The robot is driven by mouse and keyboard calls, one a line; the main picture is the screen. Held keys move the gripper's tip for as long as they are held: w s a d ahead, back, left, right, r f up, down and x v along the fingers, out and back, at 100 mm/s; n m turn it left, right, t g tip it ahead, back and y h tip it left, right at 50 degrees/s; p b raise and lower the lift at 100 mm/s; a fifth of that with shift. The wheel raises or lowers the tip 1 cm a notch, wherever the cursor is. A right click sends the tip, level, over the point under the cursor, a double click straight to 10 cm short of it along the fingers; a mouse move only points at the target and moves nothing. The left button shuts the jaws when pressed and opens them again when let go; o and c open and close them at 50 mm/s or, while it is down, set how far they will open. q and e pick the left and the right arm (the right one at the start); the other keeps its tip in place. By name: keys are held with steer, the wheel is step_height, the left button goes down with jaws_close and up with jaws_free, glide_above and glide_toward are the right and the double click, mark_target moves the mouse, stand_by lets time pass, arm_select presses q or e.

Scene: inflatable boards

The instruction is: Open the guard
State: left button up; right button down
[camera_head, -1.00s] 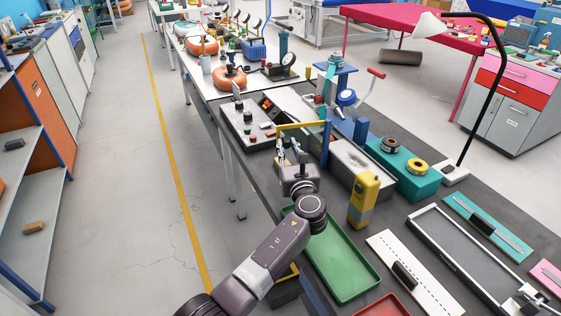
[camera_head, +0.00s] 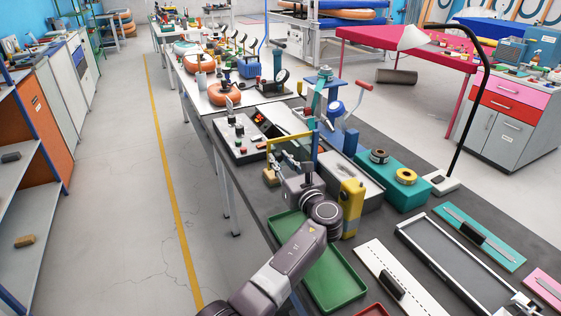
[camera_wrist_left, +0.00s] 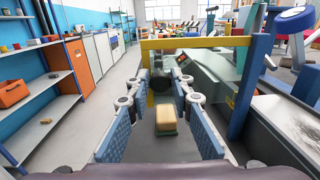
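The guard is a yellow frame (camera_head: 291,138) at the near end of the machine on the grey bench, beside a blue post. In the left wrist view its yellow top bar (camera_wrist_left: 195,43) runs across, ahead of and above the fingers, with a yellow upright at its left. My left gripper (camera_head: 290,163) is in front of the frame, just below the bar. In the wrist view its blue-padded fingers (camera_wrist_left: 163,112) are spread apart with nothing gripped. A tan block (camera_wrist_left: 166,121) shows between them, lower down. Contact with the frame cannot be told. My right gripper is not in view.
A control box (camera_head: 236,135) with a red display stands left of the guard. A yellow device (camera_head: 350,207) stands close right of my left gripper. A green tray (camera_head: 333,280) lies under my arm. The floor aisle at left is clear.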

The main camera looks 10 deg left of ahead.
arm_select(q)
steer(key=o, duration=0.3)
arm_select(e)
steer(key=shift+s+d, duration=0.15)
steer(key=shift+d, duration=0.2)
arm_select(q)
step_height(320, 180, up, 10)
stand_by(0.4)
